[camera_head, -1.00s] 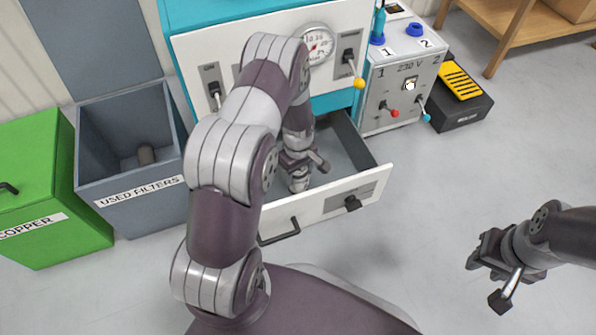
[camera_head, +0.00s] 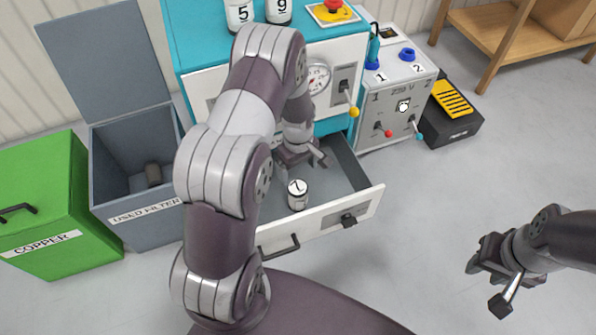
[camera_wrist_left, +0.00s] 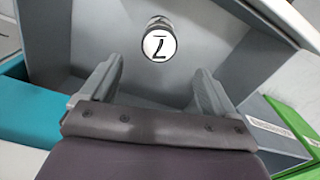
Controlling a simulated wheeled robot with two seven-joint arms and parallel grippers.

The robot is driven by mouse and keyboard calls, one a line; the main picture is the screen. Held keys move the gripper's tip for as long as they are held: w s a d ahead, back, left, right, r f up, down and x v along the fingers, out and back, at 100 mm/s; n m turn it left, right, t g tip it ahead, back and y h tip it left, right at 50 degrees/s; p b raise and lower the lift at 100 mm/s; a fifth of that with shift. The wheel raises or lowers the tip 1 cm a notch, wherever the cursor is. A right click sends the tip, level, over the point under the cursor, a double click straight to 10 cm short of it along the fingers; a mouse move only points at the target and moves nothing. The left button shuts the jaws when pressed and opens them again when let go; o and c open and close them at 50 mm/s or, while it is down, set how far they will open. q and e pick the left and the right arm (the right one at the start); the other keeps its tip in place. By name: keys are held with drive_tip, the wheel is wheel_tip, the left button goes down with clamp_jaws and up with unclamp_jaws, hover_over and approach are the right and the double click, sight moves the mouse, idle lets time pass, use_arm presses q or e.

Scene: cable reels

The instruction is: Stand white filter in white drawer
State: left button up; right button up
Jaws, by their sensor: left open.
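The white filter (camera_head: 298,194), a short cylinder with a dark numeral on its white top, stands upright inside the open white drawer (camera_head: 330,213). In the left wrist view the filter (camera_wrist_left: 159,42) stands on the grey drawer floor, beyond the fingertips. My left gripper (camera_head: 308,156) is above the drawer, behind the filter and apart from it. In the left wrist view its fingers (camera_wrist_left: 155,90) are spread with nothing between them. My right gripper (camera_head: 490,270) hangs over the floor at the right, far from the drawer; its finger gap is unclear.
A grey used-filters bin (camera_head: 115,165) with a dark cylinder (camera_head: 153,174) inside stands left of the drawer. A green copper bin (camera_head: 45,225) is further left. A grey switch box (camera_head: 398,110) stands right of the drawer. Numbered canisters (camera_head: 240,14) stand on the teal cabinet.

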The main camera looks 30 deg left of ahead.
use_arm(q)
drive_tip(key=s+d+r+m, duration=0.4)
drive_tip(key=s+r+m, duration=0.2)
drive_tip(key=s+r, duration=0.1)
drive_tip(key=s+d+r+m+t, duration=0.1)
drive_tip(key=s+d+r+m, duration=0.3)
drive_tip(key=r, duration=0.6)
drive_tip(key=s+m, duration=0.2)
drive_tip(key=shift+s+d+r+m, duration=0.2)
drive_tip(key=shift+s+m, duration=0.15)
drive_tip(key=shift+m, duration=0.05)
